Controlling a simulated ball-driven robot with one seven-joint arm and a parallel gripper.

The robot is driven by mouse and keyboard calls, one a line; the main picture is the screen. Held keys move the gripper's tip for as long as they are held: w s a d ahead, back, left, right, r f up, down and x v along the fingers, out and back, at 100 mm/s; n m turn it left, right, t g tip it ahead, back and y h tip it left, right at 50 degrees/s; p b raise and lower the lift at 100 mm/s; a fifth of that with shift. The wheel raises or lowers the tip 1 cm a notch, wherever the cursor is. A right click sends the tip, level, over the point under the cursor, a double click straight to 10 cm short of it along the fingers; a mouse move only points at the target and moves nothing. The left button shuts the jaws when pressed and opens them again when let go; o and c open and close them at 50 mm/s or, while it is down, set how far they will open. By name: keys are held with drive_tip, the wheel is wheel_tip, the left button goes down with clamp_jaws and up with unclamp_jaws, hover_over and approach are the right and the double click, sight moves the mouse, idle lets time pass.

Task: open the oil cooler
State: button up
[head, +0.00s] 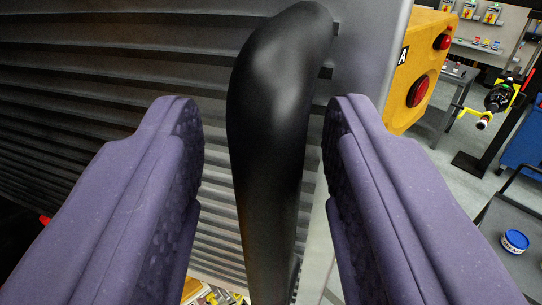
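A thick black curved handle (272,120) stands upright in front of a grey slatted panel (120,50), which looks like the oil cooler's front. The handle's top end bends to the right near the panel's edge. My gripper (262,110) is open, with one purple finger on each side of the handle. A gap shows between each finger and the handle, so neither finger is seen touching it. The handle's lower part runs down between the fingers and out of the picture. The panel looks closed, but its far edges are out of view.
A yellow box (415,70) with red buttons and a letter A stands just right of the panel. Further right are a shelf with small items, a dark stand (490,130), a blue cabinet (522,140) and a blue-lidded tub (515,241) on a grey surface. Grey floor shows between them.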

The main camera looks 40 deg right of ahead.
idle(0.4)
drive_tip(key=v, duration=0.7)
drive_tip(key=shift+s+a+p, duration=0.25)
drive_tip(key=shift+s+p, duration=0.1)
drive_tip(key=shift+p, duration=0.05)
